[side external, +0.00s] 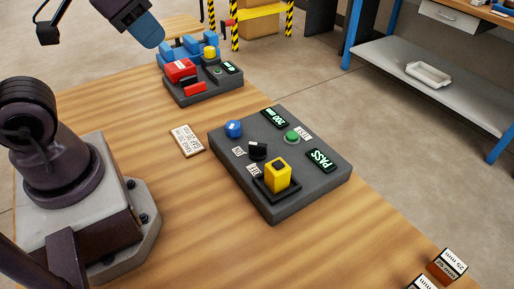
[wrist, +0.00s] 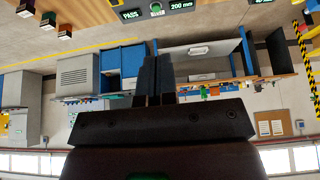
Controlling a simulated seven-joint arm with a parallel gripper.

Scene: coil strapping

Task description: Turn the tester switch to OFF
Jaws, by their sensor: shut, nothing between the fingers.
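The tester is a dark grey panel (side external: 225,148) on the wooden table in the side external view. Its switch, a black rotary knob (side external: 257,150), sits near the panel's middle-left, with two small white labels (side external: 238,152) beside it; I cannot tell surely which label it points to. A blue knob (side external: 233,128), a green button (side external: 292,137), a lit PASS display (side external: 320,159) and a lit 200 display (side external: 275,117) share the panel. My gripper (wrist: 156,60) is shut and empty in the wrist view, away from the panel. The tester's edge with its PASS display (wrist: 130,14) shows at the top; the switch is out of view there.
A yellow block (side external: 278,176) stands in a black holder on the panel, close to the switch. A white card (side external: 187,140) lies left of the panel. A second device with red and blue parts (side external: 181,71) stands behind. Small labelled blocks (side external: 448,265) lie at lower right.

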